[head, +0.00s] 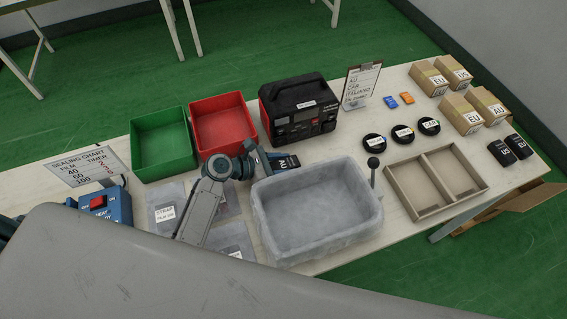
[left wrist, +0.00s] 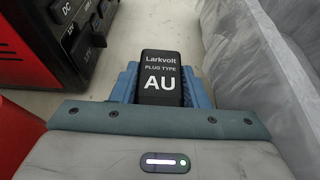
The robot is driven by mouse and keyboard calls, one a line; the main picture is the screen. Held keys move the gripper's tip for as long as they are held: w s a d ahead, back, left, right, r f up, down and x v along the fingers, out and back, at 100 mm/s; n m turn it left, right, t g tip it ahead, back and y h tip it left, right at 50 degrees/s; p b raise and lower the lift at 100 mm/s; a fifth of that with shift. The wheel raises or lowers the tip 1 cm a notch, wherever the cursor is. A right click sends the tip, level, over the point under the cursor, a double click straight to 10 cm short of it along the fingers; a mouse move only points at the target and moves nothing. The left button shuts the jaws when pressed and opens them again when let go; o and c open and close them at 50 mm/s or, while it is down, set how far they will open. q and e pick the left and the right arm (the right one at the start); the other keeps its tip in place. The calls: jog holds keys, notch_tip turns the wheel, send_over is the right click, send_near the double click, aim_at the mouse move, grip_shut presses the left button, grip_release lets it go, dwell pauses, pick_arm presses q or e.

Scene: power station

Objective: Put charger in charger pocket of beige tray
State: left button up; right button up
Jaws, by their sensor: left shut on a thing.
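My left gripper (head: 270,161) is shut on a black charger (head: 288,163) just behind the grey bin. In the left wrist view the charger (left wrist: 160,66) is labelled "Larkvolt plug type AU" and sits between the blue fingers of my left gripper (left wrist: 160,88). I cannot tell whether it touches the table. The beige tray (head: 418,165) lies on the table at the right, beyond the grey bin from the gripper. It has two compartments divided by a wall, and both look empty. My right gripper is not in view.
A grey lined bin (head: 315,249) stands between my left gripper and the beige tray. A black power station (head: 300,112), a red bin (head: 222,122) and a green bin (head: 160,143) stand behind. Round black items (head: 403,134), cartons (head: 461,114) and two black chargers (head: 509,151) are at right.

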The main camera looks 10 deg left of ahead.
pick_arm(q)
jog(key=o, duration=1.1)
